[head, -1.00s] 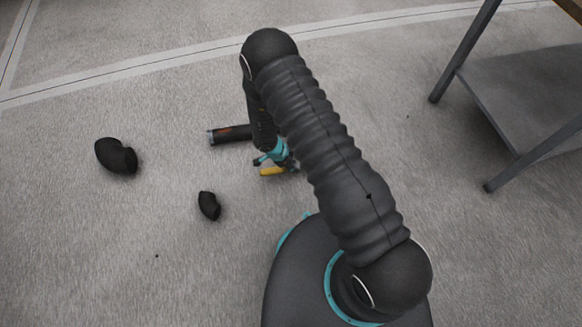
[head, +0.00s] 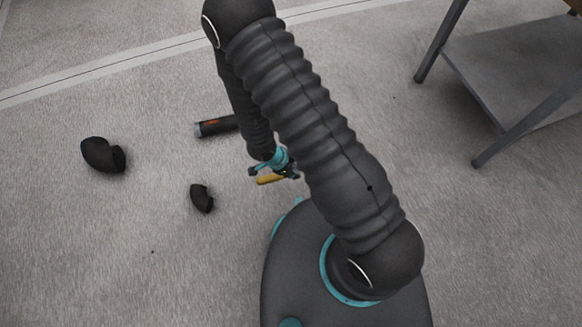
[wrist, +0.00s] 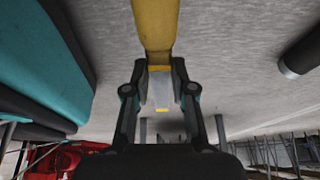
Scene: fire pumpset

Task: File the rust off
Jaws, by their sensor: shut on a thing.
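A file with a yellow handle (head: 269,179) is in my gripper (head: 283,170), low beside my base in the head view. In the wrist view the yellow handle (wrist: 155,25) runs from the top edge down to my gripper (wrist: 160,92). The fingers are shut on the file, and a short pale metal part shows between them. My arm hides part of the gripper in the head view. I cannot make out any rusty surface in either view.
A dark cylinder (head: 217,126) with an orange mark lies on the floor, left of my arm. Two black pipe elbows (head: 103,155) (head: 202,198) lie further left. A grey metal table (head: 510,75) stands at right. Red equipment (wrist: 75,158) shows at lower left in the wrist view.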

